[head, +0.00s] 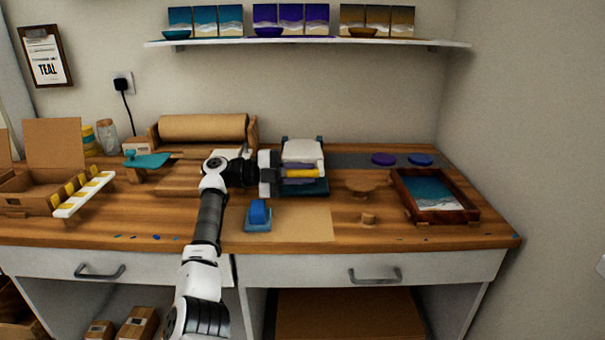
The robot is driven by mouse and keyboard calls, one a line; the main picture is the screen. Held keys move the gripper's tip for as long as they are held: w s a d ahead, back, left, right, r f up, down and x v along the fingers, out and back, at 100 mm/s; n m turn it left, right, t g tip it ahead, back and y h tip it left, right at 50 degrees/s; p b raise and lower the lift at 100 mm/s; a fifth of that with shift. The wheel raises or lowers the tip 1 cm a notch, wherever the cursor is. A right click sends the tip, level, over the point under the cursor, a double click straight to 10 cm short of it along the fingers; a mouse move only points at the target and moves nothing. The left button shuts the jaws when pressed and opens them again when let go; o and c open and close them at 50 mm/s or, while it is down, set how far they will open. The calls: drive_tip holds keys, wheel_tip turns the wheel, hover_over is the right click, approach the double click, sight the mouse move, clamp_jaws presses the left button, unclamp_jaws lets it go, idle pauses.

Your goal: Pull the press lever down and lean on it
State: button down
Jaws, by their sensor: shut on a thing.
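My gripper (266,173) is near the middle of the bench, its pale end pointing right. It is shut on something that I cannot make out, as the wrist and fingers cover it. Just right of the fingers is a stack of folded cloths (302,152), white on top with yellow and teal below, between dark upright posts. I cannot tell whether the fingers touch it. No press lever can be clearly picked out. A teal flat piece (147,160) with a bar towards the right stands left of my arm.
A blue block-like tool (258,215) sits just in front of my gripper on a brown sheet (303,223). A paper roll (203,128) lies behind my arm. A framed tray (435,193) is at right, open cartons (66,147) at left. The front right of the bench is mostly clear.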

drive_tip(key=c, duration=1.3)
unclamp_jaws()
drive_tip(key=shift+r, duration=0.15)
wheel_tip(320, 180, up, 20)
drive_tip(key=p, duration=0.2)
